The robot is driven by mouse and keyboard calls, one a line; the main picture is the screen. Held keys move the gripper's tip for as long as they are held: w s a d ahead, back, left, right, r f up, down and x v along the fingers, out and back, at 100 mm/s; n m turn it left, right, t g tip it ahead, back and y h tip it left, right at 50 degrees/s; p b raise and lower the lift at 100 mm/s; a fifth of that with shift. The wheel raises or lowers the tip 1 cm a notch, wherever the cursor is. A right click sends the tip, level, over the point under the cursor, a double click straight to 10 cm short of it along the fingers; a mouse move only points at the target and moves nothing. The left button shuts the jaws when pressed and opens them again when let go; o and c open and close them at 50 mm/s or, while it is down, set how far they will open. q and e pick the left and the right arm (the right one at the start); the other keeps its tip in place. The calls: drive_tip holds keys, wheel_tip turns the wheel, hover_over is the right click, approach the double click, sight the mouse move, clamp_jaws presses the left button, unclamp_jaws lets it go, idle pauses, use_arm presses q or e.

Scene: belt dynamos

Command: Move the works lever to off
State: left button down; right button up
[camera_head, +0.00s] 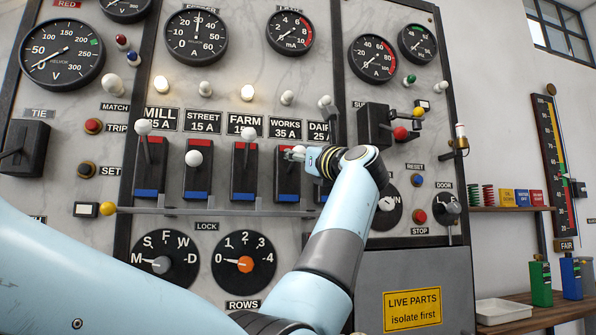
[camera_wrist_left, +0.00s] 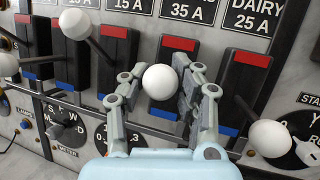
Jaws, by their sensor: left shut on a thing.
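The works switch (camera_head: 287,184) sits under the WORKS 35 A label (camera_head: 284,129), with a red band at its top and a blue band at its bottom. In the left wrist view, the white ball knob (camera_wrist_left: 160,82) of the works lever is between the fingers of my left gripper (camera_wrist_left: 158,88), which is shut on it. The knob stands in front of the switch, between the red (camera_wrist_left: 180,43) and blue bands. Its stem is hidden behind it. In the head view my left gripper (camera_head: 304,156) covers part of the switch. My right gripper is not in view.
The farm lever (camera_head: 249,134) is just left of the works switch. The dairy lever's white knob (camera_wrist_left: 270,138) is close on the right in the wrist view. A horizontal grey rod (camera_head: 190,211) runs below the switches. Dials (camera_head: 243,262) are lower down.

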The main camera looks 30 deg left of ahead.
use_arm(q)
wheel_tip(320, 180, down, 2)
drive_tip(key=shift+d+f+n+y+b, duration=0.15)
drive_tip(key=shift+y+b, duration=0.25)
drive_tip(key=shift+b, duration=0.25)
drive_tip(key=shift+f+n+y+b, duration=0.15)
drive_tip(key=shift+y+b, duration=0.25)
drive_tip(key=shift+b, duration=0.2)
drive_tip(key=shift+f, duration=0.1)
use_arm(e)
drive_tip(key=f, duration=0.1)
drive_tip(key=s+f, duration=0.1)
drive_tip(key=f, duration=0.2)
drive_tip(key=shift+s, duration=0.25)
use_arm(q)
drive_tip(key=shift+f, duration=0.1)
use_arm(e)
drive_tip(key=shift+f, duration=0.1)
use_arm(q)
drive_tip(key=shift+f, duration=0.1)
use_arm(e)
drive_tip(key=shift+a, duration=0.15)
